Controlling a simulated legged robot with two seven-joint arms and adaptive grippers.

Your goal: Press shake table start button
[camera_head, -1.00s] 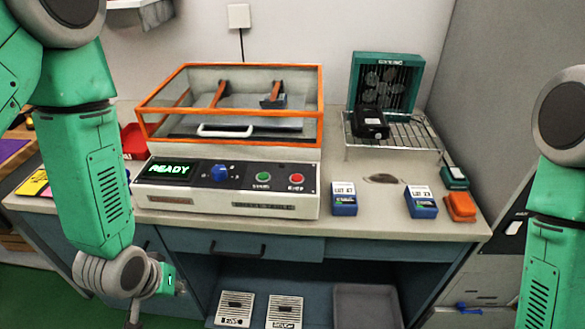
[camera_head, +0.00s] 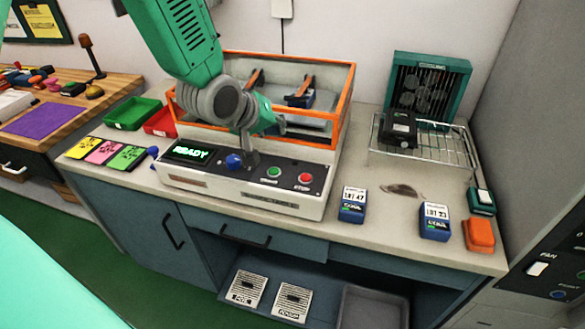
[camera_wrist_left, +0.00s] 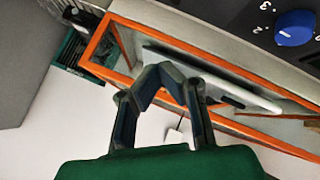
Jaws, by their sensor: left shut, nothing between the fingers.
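The panel has a lit READY display (camera_head: 190,153), a blue knob (camera_head: 234,161), a green start button (camera_head: 274,172) and a red stop button (camera_head: 305,178). My left gripper (camera_head: 282,122) is above the panel, by the front of the orange-framed box (camera_head: 345,100). It is above the green button and apart from it. My right gripper is not in view.
Blue lot boxes (camera_head: 352,205) (camera_head: 435,222) and an orange box (camera_head: 479,234) stand on the counter at right. A wire rack (camera_head: 425,155) holds a black device before a green fan unit (camera_head: 428,85). Coloured cards (camera_head: 103,152) and a green bin (camera_head: 133,114) lie left.

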